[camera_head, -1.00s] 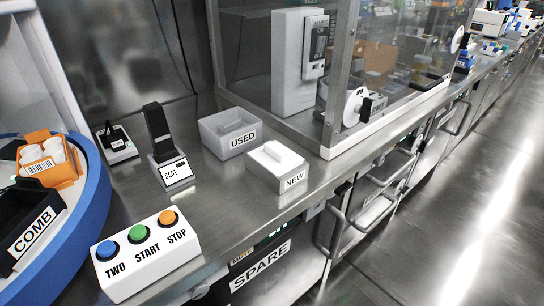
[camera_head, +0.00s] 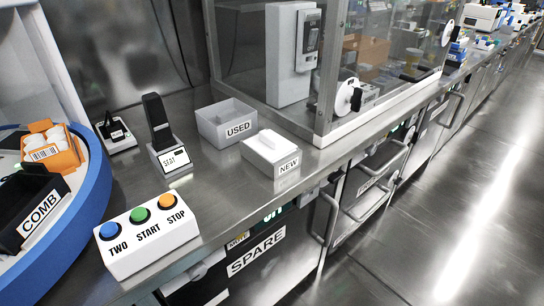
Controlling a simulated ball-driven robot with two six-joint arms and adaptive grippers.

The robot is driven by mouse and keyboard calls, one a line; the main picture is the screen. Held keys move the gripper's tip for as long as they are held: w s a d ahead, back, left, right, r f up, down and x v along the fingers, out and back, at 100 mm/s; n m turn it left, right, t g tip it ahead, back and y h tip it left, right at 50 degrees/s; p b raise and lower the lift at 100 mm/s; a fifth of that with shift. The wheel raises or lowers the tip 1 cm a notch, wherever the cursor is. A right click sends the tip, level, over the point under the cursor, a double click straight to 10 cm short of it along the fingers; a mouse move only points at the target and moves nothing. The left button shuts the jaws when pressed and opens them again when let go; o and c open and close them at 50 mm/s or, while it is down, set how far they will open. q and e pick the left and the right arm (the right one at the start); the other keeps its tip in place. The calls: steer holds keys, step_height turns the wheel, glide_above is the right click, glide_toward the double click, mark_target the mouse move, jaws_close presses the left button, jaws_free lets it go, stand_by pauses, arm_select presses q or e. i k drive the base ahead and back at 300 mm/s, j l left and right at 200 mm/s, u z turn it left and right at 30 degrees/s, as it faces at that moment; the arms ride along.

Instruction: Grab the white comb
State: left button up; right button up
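I cannot pick out a white comb for certain. A small white piece (camera_head: 271,139) lies on top of the white holder labelled NEW (camera_head: 287,168) on the steel counter; I cannot tell whether it is the comb. A black box labelled COMB (camera_head: 38,213) sits on the blue-rimmed round platform at the left; its inside is dark and I cannot make out its contents. A white open box labelled USED (camera_head: 226,122) stands just behind the NEW holder. Neither of my grippers shows in the view.
A white button box (camera_head: 146,238) with blue, green and orange buttons stands at the counter's front edge. A black stand device (camera_head: 160,125) is behind it. An orange rack (camera_head: 50,150) sits on the blue-rimmed platform (camera_head: 98,190). A glass enclosure (camera_head: 260,40) stands behind. A drawer labelled SPARE (camera_head: 257,250) is below.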

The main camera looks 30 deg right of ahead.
mark_target(271, 145)
steer(key=k+z, duration=0.1)
steer(key=z, duration=0.3)
steer(key=k+j+z, duration=0.1)
steer(key=z, duration=0.3)
steer(key=k+z, duration=0.1)
steer(key=z, duration=0.3)
